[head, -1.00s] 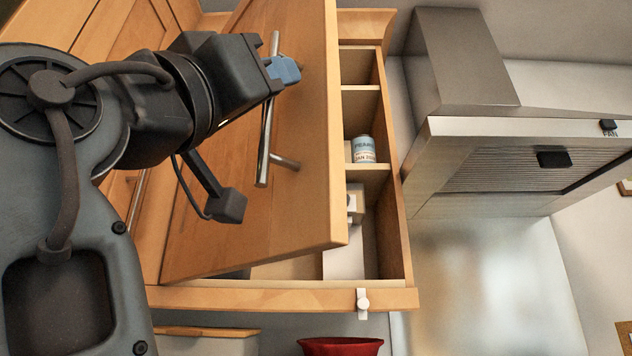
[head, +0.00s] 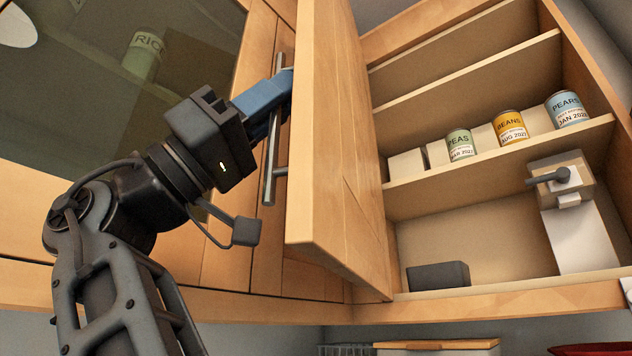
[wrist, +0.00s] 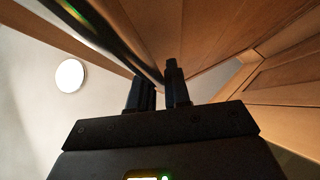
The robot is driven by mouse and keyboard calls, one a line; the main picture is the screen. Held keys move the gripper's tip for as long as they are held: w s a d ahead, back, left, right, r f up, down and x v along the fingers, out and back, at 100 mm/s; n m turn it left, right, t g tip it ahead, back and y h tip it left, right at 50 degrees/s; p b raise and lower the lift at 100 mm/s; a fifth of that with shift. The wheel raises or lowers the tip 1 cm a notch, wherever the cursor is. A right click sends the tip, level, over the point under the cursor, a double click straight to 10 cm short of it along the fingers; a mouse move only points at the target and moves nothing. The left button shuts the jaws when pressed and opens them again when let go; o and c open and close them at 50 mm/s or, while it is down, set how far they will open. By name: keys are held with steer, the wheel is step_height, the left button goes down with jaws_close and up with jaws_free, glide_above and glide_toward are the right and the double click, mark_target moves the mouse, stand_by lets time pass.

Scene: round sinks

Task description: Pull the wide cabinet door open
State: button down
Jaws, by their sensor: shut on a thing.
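The wide cabinet door (head: 340,150) is wooden and stands well open, swung out from the cabinet (head: 590,295), with its edge toward me. Its handle (head: 271,150) is a long metal bar on the door's outer face. My gripper (head: 284,88) is at the upper part of this bar, its blue fingers shut on it. In the wrist view the dark fingers of my gripper (wrist: 160,85) are close together by the dark bar handle (wrist: 115,40). The exact contact is partly hidden there.
Inside the cabinet are shelves with a green can (head: 460,145), a yellow can (head: 510,127), a blue can (head: 567,109) and a white dispenser-like item (head: 580,235). A dark box (head: 438,276) lies on the cabinet floor. A glass-fronted cabinet (head: 90,110) is at left.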

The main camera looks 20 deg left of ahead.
stand_by(0.3)
steer(key=c, duration=1.2)
jaws_free()
steer(key=b+v, duration=0.1)
steer(key=v, duration=0.7)
steer(key=shift+r, duration=0.15)
